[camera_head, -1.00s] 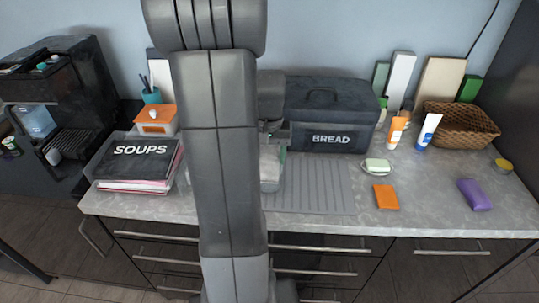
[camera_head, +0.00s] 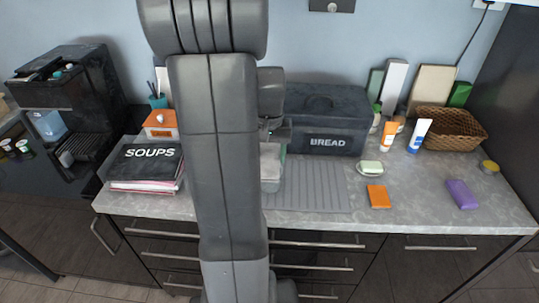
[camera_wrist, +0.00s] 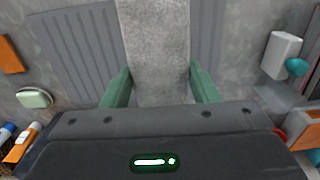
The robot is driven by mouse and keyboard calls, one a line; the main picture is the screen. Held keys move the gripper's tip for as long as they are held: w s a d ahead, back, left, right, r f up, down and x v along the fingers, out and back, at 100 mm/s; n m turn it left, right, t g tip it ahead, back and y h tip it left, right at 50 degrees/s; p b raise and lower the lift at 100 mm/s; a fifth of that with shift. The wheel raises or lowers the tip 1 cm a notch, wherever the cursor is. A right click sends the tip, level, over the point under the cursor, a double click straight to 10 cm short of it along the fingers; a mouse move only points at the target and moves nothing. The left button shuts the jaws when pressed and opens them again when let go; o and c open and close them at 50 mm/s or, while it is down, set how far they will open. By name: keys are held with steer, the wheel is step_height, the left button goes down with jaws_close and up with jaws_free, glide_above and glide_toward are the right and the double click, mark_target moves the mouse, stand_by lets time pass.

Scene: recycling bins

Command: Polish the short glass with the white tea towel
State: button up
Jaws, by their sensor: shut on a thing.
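The white tea towel (camera_wrist: 155,45), greyish in this light, fills the middle of the wrist view and runs up out of the frame. My gripper (camera_wrist: 160,92) is shut on it, with a green finger at each side. In the head view a pale part of the towel (camera_head: 271,166) shows beside my arm, above the left end of the grey ribbed mat (camera_head: 308,186). My arm hides most of the gripper there. I cannot make out the short glass in either view. It may be hidden behind my arm or the towel.
The bread box (camera_head: 322,120) stands behind the mat. To the right are a soap dish (camera_head: 370,168), orange sponge (camera_head: 378,196), purple item (camera_head: 462,194), tubes and basket (camera_head: 452,128). Left is the soups binder stack (camera_head: 145,165). In the wrist view a white object (camera_wrist: 281,55) stands right of the towel.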

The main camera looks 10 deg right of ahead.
steer(key=shift+r+p, duration=0.75)
steer(key=shift+r, duration=0.55)
steer(key=shift+f, duration=0.1)
